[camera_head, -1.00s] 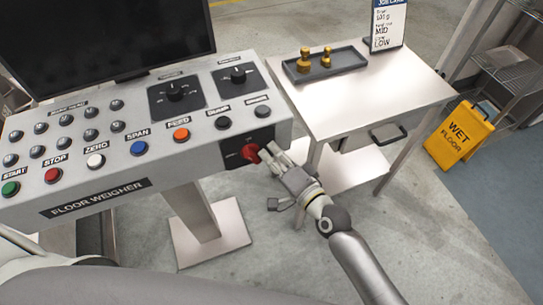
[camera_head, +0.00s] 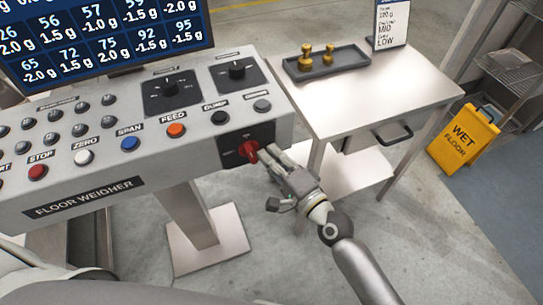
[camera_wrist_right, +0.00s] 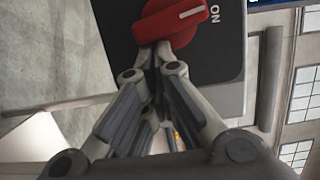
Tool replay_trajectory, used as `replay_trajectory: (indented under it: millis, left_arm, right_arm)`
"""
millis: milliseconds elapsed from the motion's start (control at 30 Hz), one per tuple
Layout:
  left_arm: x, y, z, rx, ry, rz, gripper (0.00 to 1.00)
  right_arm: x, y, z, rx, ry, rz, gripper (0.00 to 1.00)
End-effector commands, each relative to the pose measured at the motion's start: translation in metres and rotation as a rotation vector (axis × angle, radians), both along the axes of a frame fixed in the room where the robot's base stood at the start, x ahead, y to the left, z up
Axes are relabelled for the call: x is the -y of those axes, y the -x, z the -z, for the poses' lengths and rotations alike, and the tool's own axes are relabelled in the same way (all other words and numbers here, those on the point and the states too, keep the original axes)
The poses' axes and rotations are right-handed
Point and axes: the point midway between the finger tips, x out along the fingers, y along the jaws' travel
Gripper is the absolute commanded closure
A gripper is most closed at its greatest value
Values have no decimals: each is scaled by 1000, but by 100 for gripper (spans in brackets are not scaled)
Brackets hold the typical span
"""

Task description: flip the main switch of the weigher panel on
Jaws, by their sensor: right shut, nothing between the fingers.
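The weigher panel (camera_head: 150,180) is a grey console labelled FLOOR WEIGHER. Its red main switch (camera_head: 248,151) sits on a black plate (camera_head: 262,134) at the right end of the front face. In the right wrist view the red knob (camera_wrist_right: 170,22) fills the top middle, its white mark pointing towards the ON label (camera_wrist_right: 215,14). My right gripper (camera_head: 268,152) is shut and empty, its fingertips at the knob's edge; I cannot tell whether they touch. The screen (camera_head: 105,35) above the panel is lit with rows of numbers. My left gripper is not in view.
Coloured push buttons and two black dials (camera_head: 172,88) are on the panel top. A steel table (camera_head: 350,110) to the right carries a dark tray (camera_head: 335,66) with brass weights and a job card (camera_head: 391,22). A yellow wet-floor sign (camera_head: 463,138) stands further right.

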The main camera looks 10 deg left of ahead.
Motion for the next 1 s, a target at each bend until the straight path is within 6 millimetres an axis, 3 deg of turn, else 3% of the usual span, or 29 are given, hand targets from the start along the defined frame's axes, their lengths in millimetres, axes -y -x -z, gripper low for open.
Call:
replay_trajectory:
  millis: [1000]
  left_arm:
    - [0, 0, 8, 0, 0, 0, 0]
  right_arm:
    - [-1, 1, 2, -33, -50, 0, 100]
